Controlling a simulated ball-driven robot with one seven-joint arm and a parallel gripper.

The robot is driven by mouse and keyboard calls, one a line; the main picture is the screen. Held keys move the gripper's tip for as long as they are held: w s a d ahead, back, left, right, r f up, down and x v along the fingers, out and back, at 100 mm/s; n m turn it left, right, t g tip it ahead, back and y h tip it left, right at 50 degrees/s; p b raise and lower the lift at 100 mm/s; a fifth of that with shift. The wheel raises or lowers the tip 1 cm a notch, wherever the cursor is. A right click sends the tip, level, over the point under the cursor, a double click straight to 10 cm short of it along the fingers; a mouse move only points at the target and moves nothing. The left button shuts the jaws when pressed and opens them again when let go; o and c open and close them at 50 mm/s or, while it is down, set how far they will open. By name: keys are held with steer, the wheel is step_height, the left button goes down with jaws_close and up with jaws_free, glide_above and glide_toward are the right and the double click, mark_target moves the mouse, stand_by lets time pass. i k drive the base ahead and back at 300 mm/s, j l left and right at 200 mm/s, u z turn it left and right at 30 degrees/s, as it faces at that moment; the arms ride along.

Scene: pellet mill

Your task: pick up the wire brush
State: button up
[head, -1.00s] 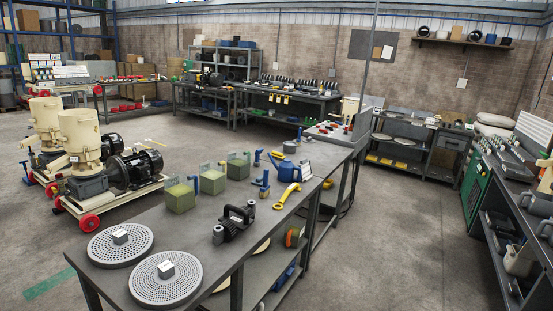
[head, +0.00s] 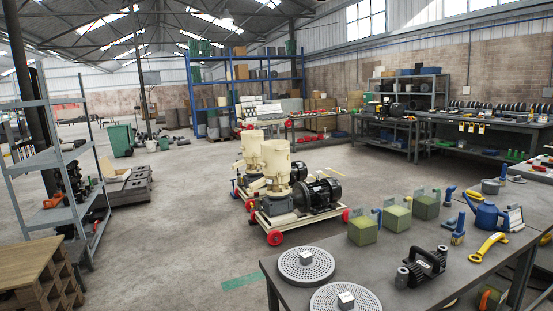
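I cannot pick out the wire brush for certain. On the grey workbench (head: 340,262) at lower right lies a yellow curved-handled tool (head: 488,246); whether it has bristles is too small to tell. A small blue-handled tool (head: 458,229) stands to its left, also unclear in kind. A blue watering-can-like oil can (head: 487,214) stands behind them. My gripper is not in view, so its state and contents are hidden.
The bench also holds perforated discs (head: 306,264), a dark motor-like unit (head: 422,268) and green blocks (head: 364,230). Cream pellet mills (head: 275,165) stand behind it. A grey shelf (head: 50,160) and wooden pallets (head: 35,280) are at left. Open concrete floor (head: 180,235) lies between.

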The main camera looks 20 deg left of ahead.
mark_target(472, 195)
steer(key=i+j+u, duration=0.4)
steer(key=i, duration=0.15)
steer(key=i+j+u, duration=0.3)
steer(key=i+u, duration=0.55)
steer(key=i, duration=0.3)
steer(key=i+j, duration=0.1)
steer(key=i, duration=2.1)
steer(key=i+l+z, duration=0.2)
steer(key=i+z, duration=1)
steer(key=i+j+z, duration=0.4)
steer(key=i+l+z, duration=0.3)
steer(key=i+z, duration=0.15)
steer(key=i, duration=0.2)
steer(key=i+l+z, duration=0.15)
steer(key=i+z, duration=0.3)
steer(key=i, duration=0.2)
steer(key=i+j+z, duration=0.15)
steer(key=i+z, duration=0.3)
steer(key=i, duration=2.05)
steer(key=i+z, duration=0.4)
steer(key=i+j+z, duration=0.1)
steer(key=i+z, duration=0.25)
steer(key=i, duration=0.2)
